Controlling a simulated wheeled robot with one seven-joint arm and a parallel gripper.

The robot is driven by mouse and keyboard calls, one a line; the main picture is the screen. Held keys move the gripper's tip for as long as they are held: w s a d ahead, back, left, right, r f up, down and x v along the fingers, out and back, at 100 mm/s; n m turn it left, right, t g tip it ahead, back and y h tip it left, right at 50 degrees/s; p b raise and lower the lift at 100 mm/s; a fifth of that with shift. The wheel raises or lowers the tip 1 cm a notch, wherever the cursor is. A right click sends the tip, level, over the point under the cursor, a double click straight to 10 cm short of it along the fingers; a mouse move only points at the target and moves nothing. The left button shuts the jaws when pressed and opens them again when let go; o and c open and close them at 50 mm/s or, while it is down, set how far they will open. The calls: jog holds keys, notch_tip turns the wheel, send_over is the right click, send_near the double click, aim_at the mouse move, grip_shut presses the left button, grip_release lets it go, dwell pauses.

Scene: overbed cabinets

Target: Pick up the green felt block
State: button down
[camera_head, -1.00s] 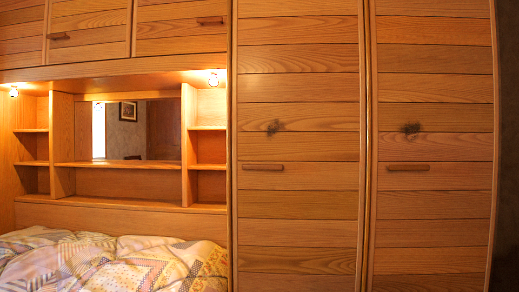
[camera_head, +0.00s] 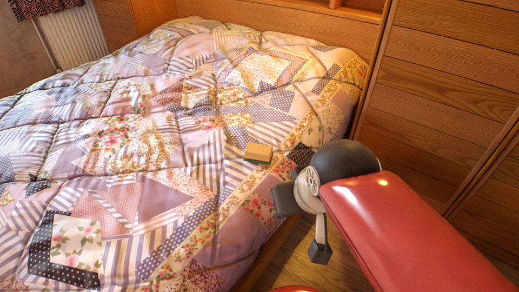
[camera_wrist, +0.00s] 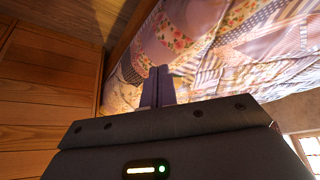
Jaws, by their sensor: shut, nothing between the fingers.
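The green felt block (camera_head: 258,153) lies on the patchwork quilt near the bed's right side in the head view. It looks small and boxy, with a tan and greenish surface. I cannot make it out in the wrist view. My gripper (camera_wrist: 158,72) shows in the wrist view with its two fingers together and nothing between them. In the head view my arm is to the right of the block, near the bed's edge, apart from it.
The bed (camera_head: 130,150) with its rumpled quilt fills the left and middle. Wooden cabinet doors (camera_head: 440,95) stand close on the right, with a strip of wooden floor (camera_head: 300,262) between. A radiator (camera_head: 72,38) is at the far left.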

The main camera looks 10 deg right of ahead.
aim_at(259, 149)
dwell(0.4)
